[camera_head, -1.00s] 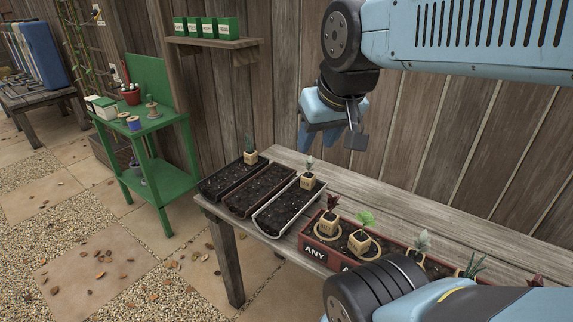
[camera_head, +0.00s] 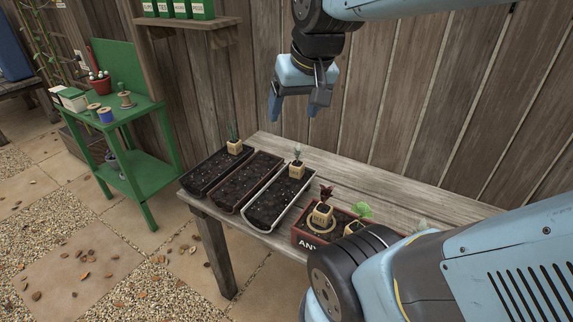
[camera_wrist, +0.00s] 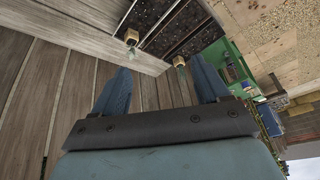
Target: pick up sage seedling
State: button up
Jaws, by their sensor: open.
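A small pale wooden pot with grey-green leaves (camera_head: 297,169) stands in the white-rimmed trough and looks like sage; its label is too small to read. Similar grey-green leaves (camera_head: 424,227) show faintly in the red-brown box, mostly hidden behind my arm. My gripper (camera_head: 294,108) is open and empty, pointing down. It hangs in front of the fence, well above the table. In the wrist view the open fingers (camera_wrist: 160,66) frame bare planks, with two pots (camera_wrist: 131,36) (camera_wrist: 179,62) beyond them.
Two more dark troughs (camera_head: 225,204) lie to the left, one with a spiky green seedling (camera_head: 234,146). The box marked ANY (camera_head: 302,240) holds dark-red and bright-green seedlings. A shelf (camera_head: 190,25) juts from the fence. A green stand (camera_head: 150,170) is left. The table's back right is bare.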

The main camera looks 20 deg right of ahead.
jog(key=w+d+f+m+g, duration=0.1)
jog(key=w+d+f+m, duration=0.15)
jog(key=w, duration=0.35)
jog(key=w+d+f+m+g, duration=0.1)
jog(key=w+d+f+m, duration=0.1)
jog(key=w+f, duration=0.25)
jog(key=m+g, duration=0.3)
jog(key=m, duration=0.1)
send_over(297, 164)
notch_tip(297, 164, down, 12)
jog(key=f, duration=0.7)
jog(key=shift+w+d+f, duration=0.15)
jog(key=shift+w+f, duration=0.15)
jog(key=shift+f, duration=0.1)
jog(key=f, duration=0.2)
jog(key=s+f, duration=0.1)
jog(key=f, duration=0.1)
jog(key=shift+a+f, duration=0.1)
jog(key=shift+a, duration=0.1)
jog(key=shift+w+f, duration=0.1)
jog(key=shift+f, duration=0.5)
jog(key=c, duration=1.1)
